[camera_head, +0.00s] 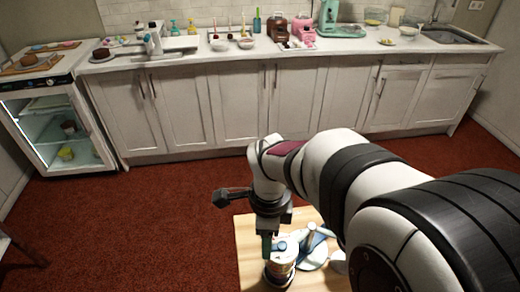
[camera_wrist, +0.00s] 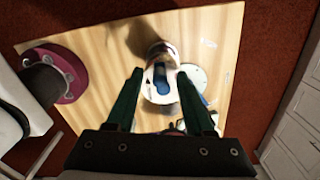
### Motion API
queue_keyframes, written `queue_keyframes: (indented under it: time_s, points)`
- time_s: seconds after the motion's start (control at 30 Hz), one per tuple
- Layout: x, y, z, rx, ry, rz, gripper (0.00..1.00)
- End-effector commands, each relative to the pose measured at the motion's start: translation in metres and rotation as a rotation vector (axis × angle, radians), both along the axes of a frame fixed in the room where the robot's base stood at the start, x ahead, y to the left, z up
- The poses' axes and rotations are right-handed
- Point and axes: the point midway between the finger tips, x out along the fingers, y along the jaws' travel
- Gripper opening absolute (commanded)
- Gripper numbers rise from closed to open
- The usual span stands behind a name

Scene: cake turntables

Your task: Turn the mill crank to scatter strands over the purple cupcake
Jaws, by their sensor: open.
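My gripper (camera_head: 270,245) points down over the small wooden table, close to a pale cylinder with coloured bands (camera_head: 283,268) that looks like the mill. In the wrist view the two dark green fingers of my gripper (camera_wrist: 160,73) are spread apart. Between and beyond their tips shows a blue elongated piece (camera_wrist: 161,80), perhaps the crank, over a white round plate (camera_wrist: 190,78). I cannot tell whether a finger touches it. I cannot make out the purple cupcake; the fingers and palm hide part of the table.
The wooden table top (camera_head: 247,240) has bare room on its left in the head view. A grey upright cylinder (camera_head: 311,236) stands by the white plate (camera_head: 318,258). A long counter (camera_head: 240,52) with bottles, bowls and appliances is at the back, beyond the red carpet.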

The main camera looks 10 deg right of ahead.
Motion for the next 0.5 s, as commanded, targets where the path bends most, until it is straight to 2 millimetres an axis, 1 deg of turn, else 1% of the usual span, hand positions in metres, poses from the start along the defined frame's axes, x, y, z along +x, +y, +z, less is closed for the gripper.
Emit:
queue_keyframes:
  time_s: [0.07,0.4,0.5]
  points:
    - [0.001,0.0,0.006,0.0,-0.003,0.0,0.53]
    - [0.001,0.0,0.054,0.0,-0.005,0.0,0.53]
    - [0.001,0.0,0.065,0.0,-0.003,0.0,0.53]
